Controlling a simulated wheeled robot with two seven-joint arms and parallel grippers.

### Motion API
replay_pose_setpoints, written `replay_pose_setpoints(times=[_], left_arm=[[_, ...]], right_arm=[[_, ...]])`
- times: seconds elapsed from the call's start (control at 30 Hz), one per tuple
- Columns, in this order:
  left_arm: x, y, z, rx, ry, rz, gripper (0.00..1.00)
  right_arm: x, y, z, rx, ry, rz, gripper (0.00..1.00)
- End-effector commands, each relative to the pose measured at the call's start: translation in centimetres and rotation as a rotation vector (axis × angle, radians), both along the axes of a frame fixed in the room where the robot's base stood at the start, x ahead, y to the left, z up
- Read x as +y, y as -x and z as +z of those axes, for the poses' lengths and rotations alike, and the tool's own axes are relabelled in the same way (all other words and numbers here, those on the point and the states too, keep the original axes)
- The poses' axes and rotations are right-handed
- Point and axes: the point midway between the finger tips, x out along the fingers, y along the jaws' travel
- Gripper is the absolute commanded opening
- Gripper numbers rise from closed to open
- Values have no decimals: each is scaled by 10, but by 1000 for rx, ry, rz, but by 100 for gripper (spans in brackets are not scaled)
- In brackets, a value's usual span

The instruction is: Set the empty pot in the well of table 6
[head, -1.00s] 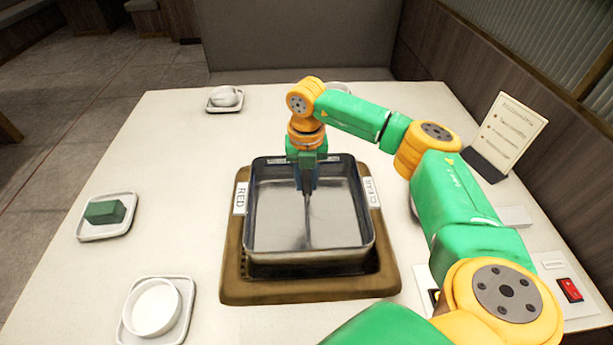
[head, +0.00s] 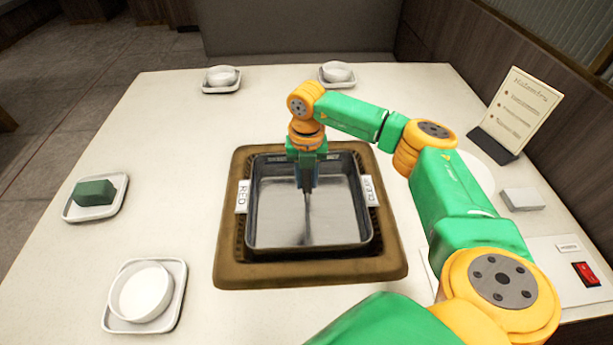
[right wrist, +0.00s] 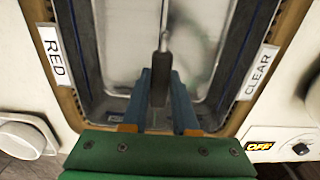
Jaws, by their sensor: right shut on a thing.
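The pot (head: 307,242) is a square metal pot, empty, with a thin divider across its middle. It sits down inside the opening of the brown-framed well (head: 310,272) in the table. Whether it rests on the bottom is hidden. Labels reading RED (head: 242,196) and CLEAR (head: 371,190) are on its left and right sides. My right gripper (head: 307,188) points down inside the pot, shut on the divider's dark upright piece. In the right wrist view, the blue fingers (right wrist: 161,100) close around that piece. My left gripper is not in view.
White bowls on trays stand at front left (head: 140,292) and at the back (head: 221,77). A green block (head: 95,192) lies on a left tray. A menu stand (head: 513,112) and a panel with a red switch (head: 586,272) are on the right. The wrist view shows an OFF display (right wrist: 260,146).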

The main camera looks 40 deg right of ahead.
Motion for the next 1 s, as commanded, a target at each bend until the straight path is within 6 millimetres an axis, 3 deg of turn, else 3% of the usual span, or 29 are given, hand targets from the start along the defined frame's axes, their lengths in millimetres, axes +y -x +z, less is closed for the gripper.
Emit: replay_pose_setpoints(times=[0.87, 0.9, 1.0], left_arm=[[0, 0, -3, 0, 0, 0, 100], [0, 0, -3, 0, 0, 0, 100], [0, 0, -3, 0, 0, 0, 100]], right_arm=[[0, 0, -7, 1, -1, 0, 0], [0, 0, -7, 1, 0, 0, 30], [0, 0, -7, 1, 0, 0, 57]])
